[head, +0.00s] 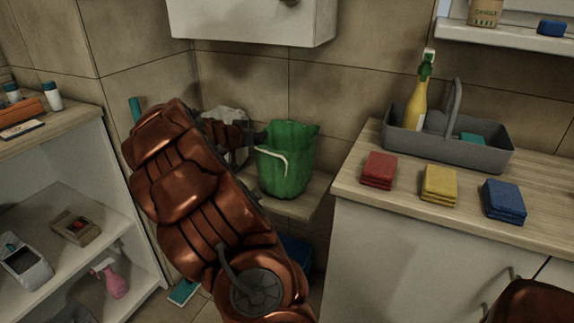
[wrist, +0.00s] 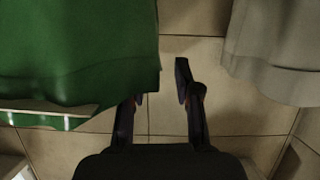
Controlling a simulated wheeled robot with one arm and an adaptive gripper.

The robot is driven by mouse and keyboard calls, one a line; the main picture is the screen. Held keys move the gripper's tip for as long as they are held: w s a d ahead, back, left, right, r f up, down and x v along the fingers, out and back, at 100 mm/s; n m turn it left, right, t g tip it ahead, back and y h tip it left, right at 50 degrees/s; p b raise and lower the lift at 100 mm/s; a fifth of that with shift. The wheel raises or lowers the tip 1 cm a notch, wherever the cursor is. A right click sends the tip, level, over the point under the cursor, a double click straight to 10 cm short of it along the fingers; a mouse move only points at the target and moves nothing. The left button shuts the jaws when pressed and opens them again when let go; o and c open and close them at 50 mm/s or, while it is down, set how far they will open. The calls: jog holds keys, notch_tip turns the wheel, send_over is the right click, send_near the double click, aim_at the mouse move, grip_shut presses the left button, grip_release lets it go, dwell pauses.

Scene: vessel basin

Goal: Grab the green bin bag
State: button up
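The green bin bag (head: 287,165) stands upright on a small wooden ledge in the middle of the head view, with a white strip across its front. It also fills the upper left of the wrist view (wrist: 75,50). My gripper (wrist: 160,88) is open, with bare tiles showing between its fingers. Its left finger runs up to the bag's right edge, and that fingertip is hidden by the bag. Its right finger is clear of the bag. I cannot tell whether the left finger touches the bag. In the head view my gripper (head: 257,137) is just left of the bag.
A whitish bag (head: 232,119) stands left of the green one, partly hidden by my arm; it shows at the right of the wrist view (wrist: 275,45). A counter (head: 365,206) with sponges and a grey caddy (head: 460,151) is to the right. A white cabinet (head: 255,20) hangs above.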

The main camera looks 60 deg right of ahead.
jog(key=shift+c, duration=0.2)
grip_shut()
